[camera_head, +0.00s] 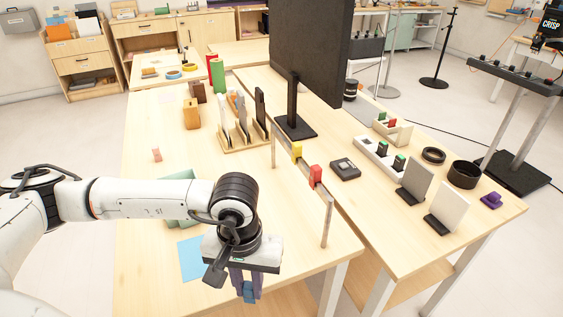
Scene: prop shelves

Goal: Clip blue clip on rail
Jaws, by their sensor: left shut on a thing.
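My left gripper (247,284) is low in front of the near table, pointing down. It is shut on the blue clip (250,293), which shows at its fingertips. The rail (306,170) runs between two wooden posts on the table, up and right of the gripper and apart from it. A yellow clip (297,151) and a red clip (315,175) sit on the rail. The near stretch of the rail toward the front post (327,222) is bare. My right gripper is not in view.
A black monitor (309,50) stands behind the rail. A wooden rack (244,134) with upright tools is left of it. A blue sheet (192,259) and a green object (180,211) lie near my arm. A black box (345,169) and a white power strip (379,157) are right of the rail.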

